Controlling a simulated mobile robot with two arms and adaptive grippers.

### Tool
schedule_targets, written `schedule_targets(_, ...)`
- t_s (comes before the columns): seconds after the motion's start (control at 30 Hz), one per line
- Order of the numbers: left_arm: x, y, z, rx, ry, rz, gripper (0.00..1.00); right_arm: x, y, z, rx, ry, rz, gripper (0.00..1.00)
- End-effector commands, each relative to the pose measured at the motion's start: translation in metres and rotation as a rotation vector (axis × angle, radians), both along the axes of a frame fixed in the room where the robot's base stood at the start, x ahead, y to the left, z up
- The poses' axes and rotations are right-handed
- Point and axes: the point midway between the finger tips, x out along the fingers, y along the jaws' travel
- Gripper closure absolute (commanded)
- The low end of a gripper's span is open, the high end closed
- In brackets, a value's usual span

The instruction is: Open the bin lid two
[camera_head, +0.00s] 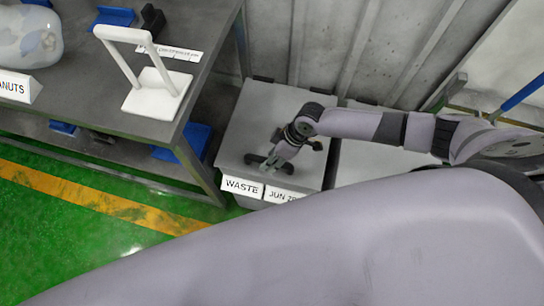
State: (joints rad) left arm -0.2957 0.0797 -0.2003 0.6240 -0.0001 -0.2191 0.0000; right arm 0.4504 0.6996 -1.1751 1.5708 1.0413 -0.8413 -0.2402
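Two grey lidded bins stand side by side against the wall. The left bin lid (262,115) is flat and looks closed, with a "WASTE" label (242,187) and a second, partly hidden label (284,195) at its front. The right bin lid (372,168) shows only in part behind my arms. My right gripper (270,163) is over the front part of the left bin's lid, at a small dark handle (254,159). The fingers are too small to tell whether they are open or shut, or whether they touch the handle. My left gripper is not in view.
A grey table (100,88) stands to the left with a white stand (153,95), a clear container (28,40) and blue trays (113,17). Its leg is close to the left bin. The green floor (60,215) with a yellow stripe is clear. My large arm link covers the foreground.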

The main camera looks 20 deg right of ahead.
Motion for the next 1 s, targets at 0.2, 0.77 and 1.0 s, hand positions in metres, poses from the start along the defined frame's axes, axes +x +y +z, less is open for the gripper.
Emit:
schedule_targets(0.2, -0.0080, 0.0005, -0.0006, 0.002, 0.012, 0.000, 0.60, -0.0002, 0.0002, -0.0006, 0.000, 0.000, 0.000, 0.60)
schedule_targets(0.77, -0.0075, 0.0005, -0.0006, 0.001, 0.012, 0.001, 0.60, -0.0001, 0.0000, -0.0001, 0.000, 0.000, 0.000, 0.96)
schedule_targets(1.0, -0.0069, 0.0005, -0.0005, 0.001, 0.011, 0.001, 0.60, -0.0001, 0.0000, -0.0001, 0.000, 0.000, 0.000, 1.00)
